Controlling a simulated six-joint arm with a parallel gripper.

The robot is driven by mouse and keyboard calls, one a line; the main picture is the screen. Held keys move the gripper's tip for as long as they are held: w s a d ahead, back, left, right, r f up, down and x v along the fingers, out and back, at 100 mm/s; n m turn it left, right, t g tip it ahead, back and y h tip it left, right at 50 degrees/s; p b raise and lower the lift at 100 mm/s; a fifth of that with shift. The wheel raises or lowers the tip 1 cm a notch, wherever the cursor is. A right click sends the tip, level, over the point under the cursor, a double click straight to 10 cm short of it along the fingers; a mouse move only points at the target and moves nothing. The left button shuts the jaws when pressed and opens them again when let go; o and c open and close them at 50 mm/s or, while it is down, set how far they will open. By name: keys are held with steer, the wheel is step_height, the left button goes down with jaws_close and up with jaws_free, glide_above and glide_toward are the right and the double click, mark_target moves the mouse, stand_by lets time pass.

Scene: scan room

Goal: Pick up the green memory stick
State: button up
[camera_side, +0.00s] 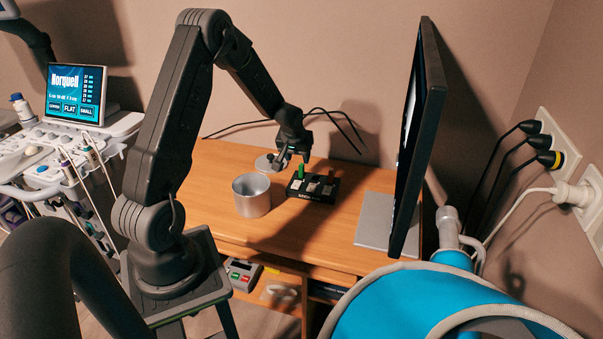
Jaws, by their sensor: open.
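The green memory stick (301,171) stands upright at the left end of a small black holder (318,194) on the wooden desk. Other small sticks, one whitish and one red (331,174), stand in the same holder. My gripper (293,162) is open and hangs just above and behind the green stick, close to it. In this view I cannot tell whether a finger touches the stick. Nothing shows between the fingers.
A silver metal cup (252,195) stands left of the holder. A monitor (418,140) on a silver base (386,221) rises to the right. Black cables run along the wall behind. The desk (217,165) is clear at the left and front.

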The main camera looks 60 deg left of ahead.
mark_target(301, 165)
steer(key=shift+w+x, duration=0.15)
steer(key=shift+x, duration=1.3)
steer(key=shift+w+x, duration=0.1)
steer(key=shift+x, duration=1.4)
steer(key=shift+d, duration=0.1)
steer(key=shift+c, duration=0.3)
jaws_close()
